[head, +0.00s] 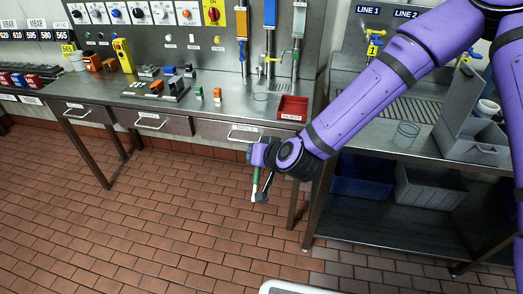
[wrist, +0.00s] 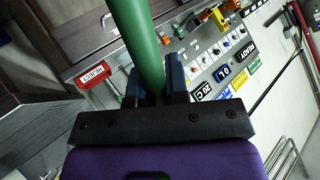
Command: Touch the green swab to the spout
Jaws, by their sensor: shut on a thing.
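My gripper (wrist: 154,88) is shut on the green swab (wrist: 137,35), a thick green rod that stands between the two dark fingers in the wrist view. In the head view my gripper (head: 261,184) hangs low in front of the workbench, over the floor, with a bit of the green swab showing beside it. My arm partly covers the area under LINE 2. I cannot tell which outlet is the spout.
The steel workbench (head: 215,112) carries a red tray (head: 292,108), a clear cup and small coloured blocks. The right counter holds a clear beaker (head: 406,134) and a grey bin (head: 470,138). Bins stand on its lower shelf. The brick floor (head: 150,220) is clear.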

